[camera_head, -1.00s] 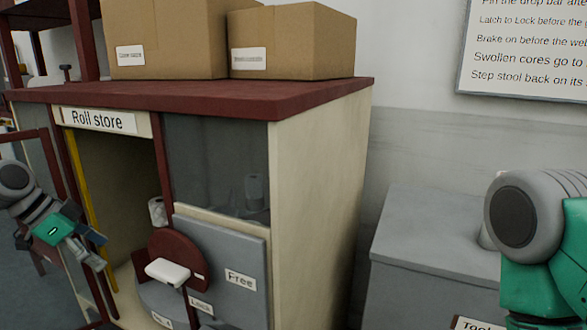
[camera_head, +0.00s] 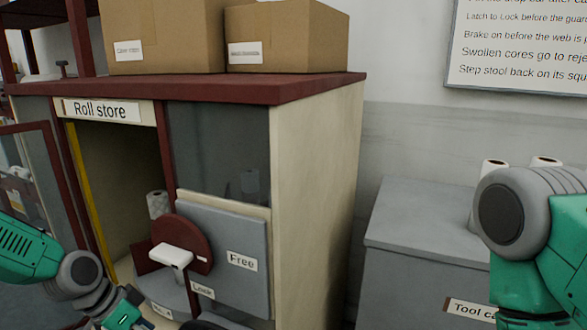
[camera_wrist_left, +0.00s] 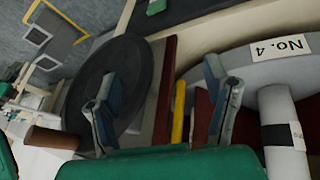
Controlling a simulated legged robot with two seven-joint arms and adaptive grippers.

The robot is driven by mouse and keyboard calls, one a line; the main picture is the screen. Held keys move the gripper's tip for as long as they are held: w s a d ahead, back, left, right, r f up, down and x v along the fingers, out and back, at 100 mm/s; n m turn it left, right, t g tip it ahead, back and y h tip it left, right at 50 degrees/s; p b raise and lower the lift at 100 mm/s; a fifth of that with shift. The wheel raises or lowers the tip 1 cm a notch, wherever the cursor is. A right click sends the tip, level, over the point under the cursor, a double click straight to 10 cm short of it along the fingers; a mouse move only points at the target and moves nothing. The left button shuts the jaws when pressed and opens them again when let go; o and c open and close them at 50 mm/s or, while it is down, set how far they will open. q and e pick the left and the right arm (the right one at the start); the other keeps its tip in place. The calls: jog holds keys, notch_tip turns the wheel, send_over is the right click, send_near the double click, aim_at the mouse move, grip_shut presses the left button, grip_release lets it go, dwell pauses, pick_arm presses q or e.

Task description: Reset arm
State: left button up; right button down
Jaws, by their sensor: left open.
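My left arm comes in at the lower left of the head view, with its wrist near the bottom edge and its fingertips out of that view. In the left wrist view my left gripper (camera_wrist_left: 158,100) is open, its two fingers well apart with nothing held between them. The arm is in front of the Roll store cabinet (camera_head: 318,190). My right arm shows at the right edge of the head view, and its gripper is out of frame.
The cabinet has an open doorway with a white roll (camera_head: 158,204) inside, and a dark red disc with a white handle (camera_head: 170,256) beside the "Free" panel (camera_head: 240,285). A grey tool cabinet (camera_head: 415,215) stands right. A grey "No. 4" surface (camera_wrist_left: 250,72) lies near the left fingers.

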pick_arm(q)
jog(key=s+d+f+n+g+y+b, duration=0.1)
jog(key=s+d+f+n, duration=0.25)
jog(key=s+f, duration=0.65)
jog(key=s+a+f+n+y, duration=0.2)
jog(key=s+f, duration=0.1)
jog(key=s, duration=0.6)
jog(key=s+a+f+n+y+b, duration=0.1)
jog(key=s+f+y, duration=0.1)
jog(key=s, duration=0.7)
jog(key=shift+s+a+f+n+b, duration=0.3)
jog(key=shift+s+a+f+n, duration=0.1)
jog(key=shift+f, duration=0.45)
jog(key=shift+d, duration=0.3)
jog(key=shift+a, duration=0.1)
